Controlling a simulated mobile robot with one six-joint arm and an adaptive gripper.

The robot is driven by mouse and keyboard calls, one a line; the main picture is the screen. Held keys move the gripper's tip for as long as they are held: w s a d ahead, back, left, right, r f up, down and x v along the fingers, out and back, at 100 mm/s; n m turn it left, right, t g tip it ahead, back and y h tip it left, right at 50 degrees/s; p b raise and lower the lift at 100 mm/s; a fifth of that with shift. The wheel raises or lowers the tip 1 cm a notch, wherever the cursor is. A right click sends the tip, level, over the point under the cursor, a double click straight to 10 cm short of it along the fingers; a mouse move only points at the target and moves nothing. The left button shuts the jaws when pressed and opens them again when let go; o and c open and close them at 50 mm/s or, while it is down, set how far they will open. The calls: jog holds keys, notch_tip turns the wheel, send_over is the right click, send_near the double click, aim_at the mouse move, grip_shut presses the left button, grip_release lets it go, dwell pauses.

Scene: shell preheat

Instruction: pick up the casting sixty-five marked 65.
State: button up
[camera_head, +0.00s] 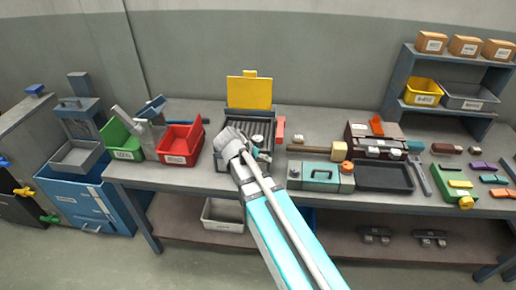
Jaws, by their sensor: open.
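My arm reaches up from the bottom of the picture to the workbench. My gripper (262,156) is open, low over the front of a dark ribbed box (236,117) with a raised yellow lid (249,92). The wrist and arm hide part of this box and whatever lies under the gripper. I cannot make out a casting marked 65; the markings are too small to read here. I see nothing clearly held in the gripper.
A red bin (180,143) and a green bin (121,139) stand left of the box. A teal-topped case (320,176) and a dark tray (384,178) lie to the right. A shelf (398,103) holds a yellow bin (423,92).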

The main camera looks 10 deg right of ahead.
aim_at(258, 141)
jog(key=w+a+r+m+t+h+b, duration=0.1)
jog(key=w+a+m+t+h+b, duration=0.2)
jog(key=w+a, duration=0.4)
jog(key=shift+w+a+m+t+b, duration=0.15)
jog(key=shift+w+m+t+b, duration=0.15)
jog(key=shift+w+t+b, duration=0.25)
jog(key=b+x, duration=0.3)
jog(key=x, duration=0.4)
jog(key=shift+w, duration=0.1)
jog(key=shift+w+d+f+b, duration=0.15)
jog(key=shift+w+d+b, duration=0.2)
jog(key=shift+d, duration=0.25)
